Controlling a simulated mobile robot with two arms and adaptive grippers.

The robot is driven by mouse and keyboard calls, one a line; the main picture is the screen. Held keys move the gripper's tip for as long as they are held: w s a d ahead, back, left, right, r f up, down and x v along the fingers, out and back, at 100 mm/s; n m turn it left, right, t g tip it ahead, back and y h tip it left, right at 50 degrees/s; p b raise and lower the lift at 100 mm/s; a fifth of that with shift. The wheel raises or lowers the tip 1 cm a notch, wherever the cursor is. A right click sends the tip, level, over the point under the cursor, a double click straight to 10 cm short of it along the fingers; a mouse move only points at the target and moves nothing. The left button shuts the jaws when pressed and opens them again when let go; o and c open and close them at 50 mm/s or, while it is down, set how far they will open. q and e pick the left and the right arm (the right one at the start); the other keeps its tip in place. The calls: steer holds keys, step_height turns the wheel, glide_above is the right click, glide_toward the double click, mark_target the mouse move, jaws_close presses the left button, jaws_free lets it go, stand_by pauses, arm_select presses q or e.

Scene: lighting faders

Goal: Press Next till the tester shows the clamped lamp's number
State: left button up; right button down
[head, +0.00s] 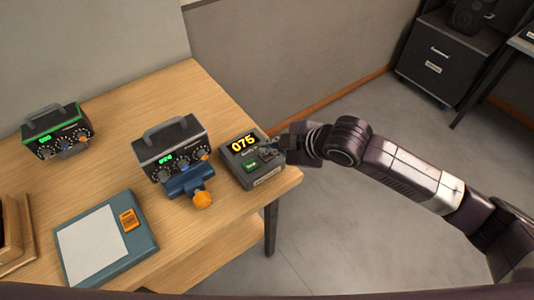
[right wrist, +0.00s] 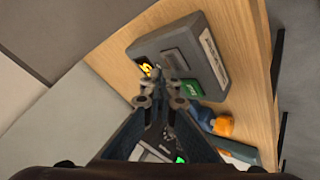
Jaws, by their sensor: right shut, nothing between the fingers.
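The tester (head: 237,172) is a grey box near the table's right corner, with yellow digits reading 075 on its display (head: 243,144). It has a green button (head: 250,165) and a darker button beside it. The clamped lamp unit (head: 168,143) stands to its left, held by a blue clamp (head: 188,183) with an orange knob; its small green digits are too small to read surely. My right gripper (head: 270,150) is shut and empty, over the tester's right side. In the right wrist view its fingertips (right wrist: 161,88) overlap the tester (right wrist: 190,48); contact is unclear. My left gripper is out of view.
A second, green-framed unit (head: 57,130) stands at the table's back left. A teal pad (head: 142,250) with an orange label lies in front. A brown wooden object (head: 12,240) sits at the left edge. A dark cabinet (head: 440,65) stands across the floor.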

mark_target(269, 157)
steer(key=shift+f, duration=0.1)
stand_by(0.3)
steer(key=shift+f, duration=0.35)
steer(key=shift+f, duration=0.35)
stand_by(0.7)
steer(key=shift+r+p, duration=0.8)
steer(key=shift+p, duration=0.35)
step_height(269, 157, up, 5)
steer(key=p, duration=0.5)
